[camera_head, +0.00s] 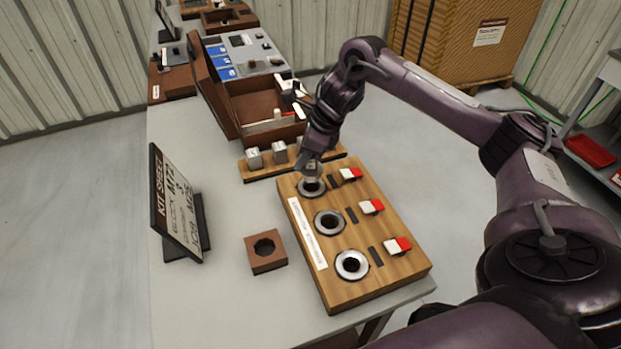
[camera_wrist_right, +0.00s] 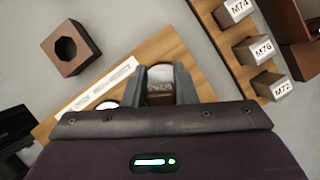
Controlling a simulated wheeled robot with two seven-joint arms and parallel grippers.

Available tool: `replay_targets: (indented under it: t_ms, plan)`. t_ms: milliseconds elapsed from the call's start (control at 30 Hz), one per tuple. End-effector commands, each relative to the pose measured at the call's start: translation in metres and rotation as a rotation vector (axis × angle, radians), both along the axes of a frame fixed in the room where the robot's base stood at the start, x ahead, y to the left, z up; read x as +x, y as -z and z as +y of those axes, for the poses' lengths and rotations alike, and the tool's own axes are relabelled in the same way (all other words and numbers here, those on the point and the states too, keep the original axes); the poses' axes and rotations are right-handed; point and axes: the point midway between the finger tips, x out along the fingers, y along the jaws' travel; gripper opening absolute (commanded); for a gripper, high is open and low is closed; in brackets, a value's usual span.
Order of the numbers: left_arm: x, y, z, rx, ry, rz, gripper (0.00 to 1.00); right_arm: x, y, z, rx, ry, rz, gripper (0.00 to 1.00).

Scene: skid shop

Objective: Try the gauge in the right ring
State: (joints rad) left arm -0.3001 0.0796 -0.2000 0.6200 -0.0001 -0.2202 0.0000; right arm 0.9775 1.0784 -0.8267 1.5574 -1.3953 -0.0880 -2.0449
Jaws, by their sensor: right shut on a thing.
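A wooden board (camera_head: 335,280) holds three metal rings in a row: a near ring (camera_head: 352,265), a middle ring (camera_head: 329,222) and a far ring (camera_head: 312,187). My right gripper (camera_head: 311,166) is directly over the far ring, pointing down. It is shut on a shiny metal gauge (camera_wrist_right: 160,82), which shows between the fingers in the right wrist view. The fingers hide much of the gauge. I cannot tell whether its lower end is inside the far ring or just above it. My left gripper is not in view.
Beside each ring is a red-and-white block (camera_head: 397,246). A rack (camera_head: 262,173) with labelled metal blocks (camera_wrist_right: 248,50) stands just behind the board. A brown block with a hole (camera_head: 266,263), a kit sheet stand (camera_head: 176,205) and an open case (camera_head: 222,100) share the table.

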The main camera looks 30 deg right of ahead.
Motion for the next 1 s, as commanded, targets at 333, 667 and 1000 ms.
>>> replay_targets:
  t_ms: [333, 667, 1000]
  plan:
    - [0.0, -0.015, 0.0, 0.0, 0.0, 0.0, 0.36, 0.0, -0.02, 0.0, 0.001, 0.0, -0.002, 0.0]
    - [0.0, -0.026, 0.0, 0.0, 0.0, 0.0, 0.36, 0.0, -0.035, 0.0, 0.0, 0.0, -0.001, 0.0]
    - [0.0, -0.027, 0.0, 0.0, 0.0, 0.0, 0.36, 0.0, -0.035, 0.001, 0.001, -0.003, -0.001, 0.0]
